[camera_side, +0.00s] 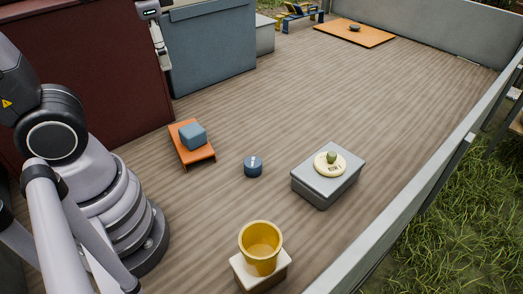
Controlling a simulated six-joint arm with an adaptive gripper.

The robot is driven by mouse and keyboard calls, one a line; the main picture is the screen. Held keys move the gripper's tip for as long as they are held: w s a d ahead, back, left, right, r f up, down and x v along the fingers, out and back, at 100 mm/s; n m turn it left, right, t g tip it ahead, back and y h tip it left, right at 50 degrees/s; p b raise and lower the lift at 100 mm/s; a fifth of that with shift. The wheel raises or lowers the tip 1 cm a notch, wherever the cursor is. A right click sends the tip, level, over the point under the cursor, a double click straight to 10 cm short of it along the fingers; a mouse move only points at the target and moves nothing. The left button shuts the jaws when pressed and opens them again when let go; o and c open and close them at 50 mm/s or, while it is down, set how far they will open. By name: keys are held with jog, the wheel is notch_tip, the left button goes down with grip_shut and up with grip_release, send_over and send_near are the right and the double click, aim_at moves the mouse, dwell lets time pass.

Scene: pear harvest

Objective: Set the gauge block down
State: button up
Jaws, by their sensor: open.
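A blue-grey block (193,134), which looks like the gauge block, rests on a small orange stand (204,156) left of the middle. My gripper (162,58) shows at the upper left, in front of the dark red wall and the blue bin. It is open with nothing seen in it, and it is apart from the block. Part of its fingers is hard to make out.
A dark blue cylinder (253,167) stands on the plank floor. A grey box (326,190) bears a cream disc (341,168) with a green pear (332,157). A yellow bucket (261,243) stands on a pale block (246,277). An orange mat (374,39) lies far back; the floor between is clear.

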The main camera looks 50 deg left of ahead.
jog(key=s+d+r+n+t+h, duration=0.1)
jog(key=s+r+n+t+h, duration=0.1)
jog(key=s+r+n+t, duration=0.1)
jog(key=shift+s+d+r+t+h, duration=0.35)
jog(key=shift+s+r, duration=0.25)
jog(key=shift+s, duration=0.35)
dwell(0.6)
